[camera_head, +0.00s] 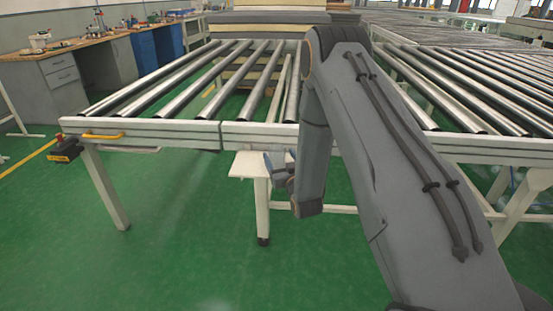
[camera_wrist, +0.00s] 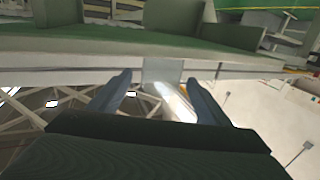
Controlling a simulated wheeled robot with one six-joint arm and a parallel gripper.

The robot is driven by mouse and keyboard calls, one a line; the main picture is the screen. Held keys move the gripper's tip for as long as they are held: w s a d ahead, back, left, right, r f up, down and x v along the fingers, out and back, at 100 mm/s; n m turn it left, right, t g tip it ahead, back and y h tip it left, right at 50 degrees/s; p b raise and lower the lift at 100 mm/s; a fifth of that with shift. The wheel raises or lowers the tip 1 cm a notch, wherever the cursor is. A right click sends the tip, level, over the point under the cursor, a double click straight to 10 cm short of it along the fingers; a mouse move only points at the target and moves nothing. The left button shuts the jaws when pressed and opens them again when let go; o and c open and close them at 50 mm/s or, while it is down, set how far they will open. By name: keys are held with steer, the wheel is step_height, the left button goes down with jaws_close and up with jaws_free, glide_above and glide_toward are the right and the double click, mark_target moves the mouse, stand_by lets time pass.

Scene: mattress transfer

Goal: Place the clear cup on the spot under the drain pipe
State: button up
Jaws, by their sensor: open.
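My gripper (camera_wrist: 158,80) is open, with its two blue-grey fingers apart in the wrist view. A pale, see-through squarish shape (camera_wrist: 162,71), which looks like the clear cup, shows between and just beyond the fingertips; I cannot tell whether either finger touches it. In the head view my gripper (camera_head: 274,168) is small and partly hidden behind my arm, at the right end of a small white shelf (camera_head: 246,166) below the conveyor's front edge. A faint pale shape beside it there is too small to name surely. I cannot make out the drain pipe or the spot under it.
A roller conveyor (camera_head: 172,130) with a white frame stands right above and behind my gripper. A white leg (camera_head: 262,212) stands below the shelf. A yellow handle (camera_head: 103,136) is on the frame's left. Stacked mattresses (camera_head: 270,22) lie at the back. The green floor in front is clear.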

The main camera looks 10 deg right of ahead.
mark_target(279, 156)
steer(key=shift+w+a, duration=0.15)
steer(key=shift+w, duration=0.8)
steer(key=shift+w+a, duration=0.1)
steer(key=shift+w, duration=0.8)
steer(key=c, duration=1.2)
steer(key=shift+c, duration=0.2)
